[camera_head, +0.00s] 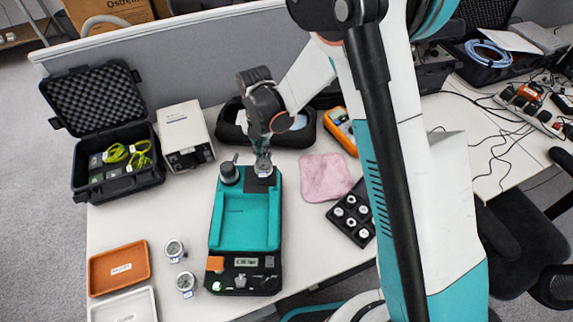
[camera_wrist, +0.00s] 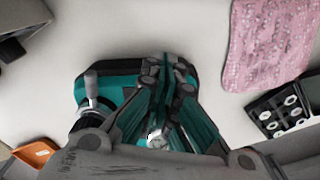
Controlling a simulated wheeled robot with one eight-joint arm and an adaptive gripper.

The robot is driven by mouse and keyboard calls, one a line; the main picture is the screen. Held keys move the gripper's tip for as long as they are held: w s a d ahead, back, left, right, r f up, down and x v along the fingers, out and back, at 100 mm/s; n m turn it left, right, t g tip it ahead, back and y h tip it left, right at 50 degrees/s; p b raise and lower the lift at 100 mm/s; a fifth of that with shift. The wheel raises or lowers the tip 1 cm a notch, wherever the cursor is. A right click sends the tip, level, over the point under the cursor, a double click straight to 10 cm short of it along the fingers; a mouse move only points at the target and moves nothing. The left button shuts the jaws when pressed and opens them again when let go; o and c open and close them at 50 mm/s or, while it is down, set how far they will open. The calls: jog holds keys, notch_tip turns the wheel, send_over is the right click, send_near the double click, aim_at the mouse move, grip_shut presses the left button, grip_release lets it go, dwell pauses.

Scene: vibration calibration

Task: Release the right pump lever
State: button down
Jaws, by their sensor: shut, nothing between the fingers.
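The teal calibration device (camera_head: 246,222) lies on the white table below my arm. Its far left corner carries a round grey fitting (camera_head: 229,173) with a small lever, which shows in the wrist view as a grey lever (camera_wrist: 91,82) left of my fingers. A small silver round part (camera_head: 263,168) sits at the far right corner, and a bright round part shows in the wrist view (camera_wrist: 157,139). My gripper (camera_head: 262,150) points down over this far right corner. Its fingers (camera_wrist: 168,68) are together and empty. They hide most of this corner, so I cannot make out the right lever or any contact.
A pink cloth (camera_head: 325,178) and a black tray with round fittings (camera_head: 354,214) lie to the right. Two round gauges (camera_head: 174,250) (camera_head: 186,284) and an orange tray (camera_head: 119,268) are left. A white box (camera_head: 185,135) and an open black case (camera_head: 118,175) stand farther back.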

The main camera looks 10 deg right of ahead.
jog(key=s+d+m+b, duration=0.1)
jog(key=s+d+m, duration=0.5)
jog(key=m, duration=0.9)
notch_tip(320, 180, up, 7)
jog(key=p, duration=0.4)
jog(key=shift+w+d, duration=0.3)
jog(key=shift+w, duration=0.15)
jog(key=shift+r, duration=0.1)
